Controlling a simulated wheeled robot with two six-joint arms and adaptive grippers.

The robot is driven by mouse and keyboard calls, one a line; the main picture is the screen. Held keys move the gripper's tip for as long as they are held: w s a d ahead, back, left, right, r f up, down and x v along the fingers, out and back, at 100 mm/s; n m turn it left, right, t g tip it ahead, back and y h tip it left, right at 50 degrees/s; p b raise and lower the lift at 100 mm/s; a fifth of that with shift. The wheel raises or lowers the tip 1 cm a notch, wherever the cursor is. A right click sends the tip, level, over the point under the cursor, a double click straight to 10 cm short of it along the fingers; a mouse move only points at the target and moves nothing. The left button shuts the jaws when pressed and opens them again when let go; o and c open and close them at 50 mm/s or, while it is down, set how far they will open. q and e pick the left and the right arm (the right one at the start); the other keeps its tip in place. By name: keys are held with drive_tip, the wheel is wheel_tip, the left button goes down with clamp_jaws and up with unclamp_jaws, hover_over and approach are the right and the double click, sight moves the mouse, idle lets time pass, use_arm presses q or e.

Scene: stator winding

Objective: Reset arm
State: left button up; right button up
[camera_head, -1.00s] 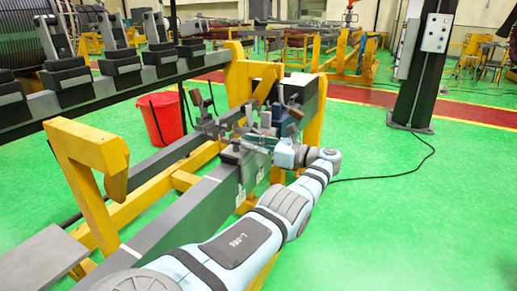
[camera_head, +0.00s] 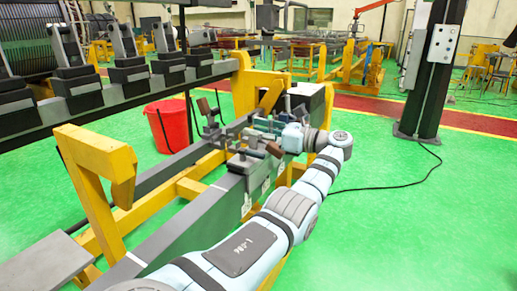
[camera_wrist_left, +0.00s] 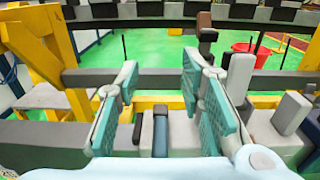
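My left arm (camera_head: 292,208) reaches over the long grey beam in the head view, with its wrist bent to the left. My left gripper (camera_head: 265,127) is above the clamps on the beam and small in that view. In the left wrist view, the left gripper (camera_wrist_left: 160,78) has its two teal-padded fingers wide apart. Nothing is held between them. A grey and dark-blue block (camera_wrist_left: 160,132) shows below, in the gap between the fingers, apart from the pads. My right gripper is in neither view.
The grey beam (camera_head: 190,228) lies on a yellow frame (camera_head: 100,160). Clamps with brown handles (camera_head: 274,149) stand close to the gripper. A red bucket (camera_head: 167,126) is behind the frame. A dark pillar (camera_head: 432,75) stands to the right. Green floor (camera_head: 420,235) is open at right.

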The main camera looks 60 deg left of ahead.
use_arm(q)
drive_tip(key=shift+r, duration=1.25)
